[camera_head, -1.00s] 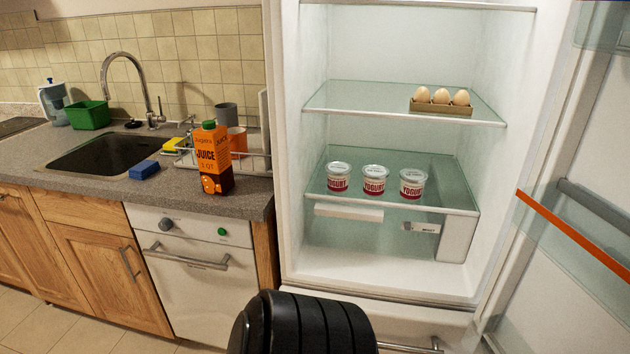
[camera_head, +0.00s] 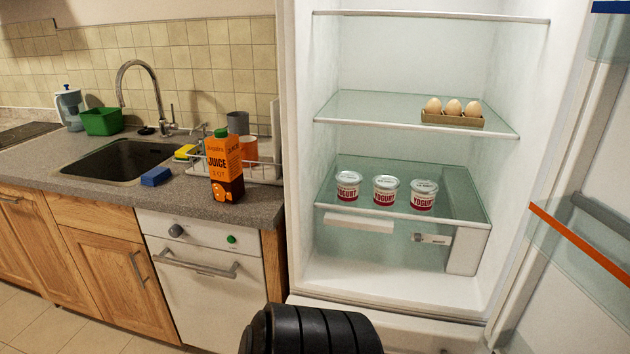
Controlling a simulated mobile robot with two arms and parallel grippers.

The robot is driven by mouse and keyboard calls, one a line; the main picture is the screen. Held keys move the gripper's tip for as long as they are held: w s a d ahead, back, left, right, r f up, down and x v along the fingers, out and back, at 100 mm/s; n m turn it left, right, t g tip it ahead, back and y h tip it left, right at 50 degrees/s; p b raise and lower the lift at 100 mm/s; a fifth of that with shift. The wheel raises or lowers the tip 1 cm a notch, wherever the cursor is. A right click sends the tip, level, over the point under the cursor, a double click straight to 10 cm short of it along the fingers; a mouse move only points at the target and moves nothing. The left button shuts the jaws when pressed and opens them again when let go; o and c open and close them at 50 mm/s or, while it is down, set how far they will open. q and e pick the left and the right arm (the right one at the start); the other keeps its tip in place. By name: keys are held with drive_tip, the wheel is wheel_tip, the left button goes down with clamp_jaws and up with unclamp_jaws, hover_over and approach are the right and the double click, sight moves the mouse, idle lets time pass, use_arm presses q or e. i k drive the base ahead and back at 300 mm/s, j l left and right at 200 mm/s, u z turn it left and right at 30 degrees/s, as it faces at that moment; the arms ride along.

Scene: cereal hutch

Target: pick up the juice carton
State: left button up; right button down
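The orange juice carton (camera_head: 225,170) with a green cap stands upright on the grey counter (camera_head: 205,201), near its front edge and just left of the open fridge. A white dish rack is right behind it. Neither of my grippers shows in the head view. A black ribbed part at the bottom middle seems to be part of my own body.
The open fridge (camera_head: 400,268) holds yogurt cups (camera_head: 385,191) and a carton of eggs (camera_head: 452,118). Its door (camera_head: 590,170) stands open at right. A blue sponge (camera_head: 155,177), the sink (camera_head: 120,160) and a green tub (camera_head: 101,121) lie left of the carton.

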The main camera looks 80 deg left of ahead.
sight(223, 155)
drive_tip(key=u, duration=3.2)
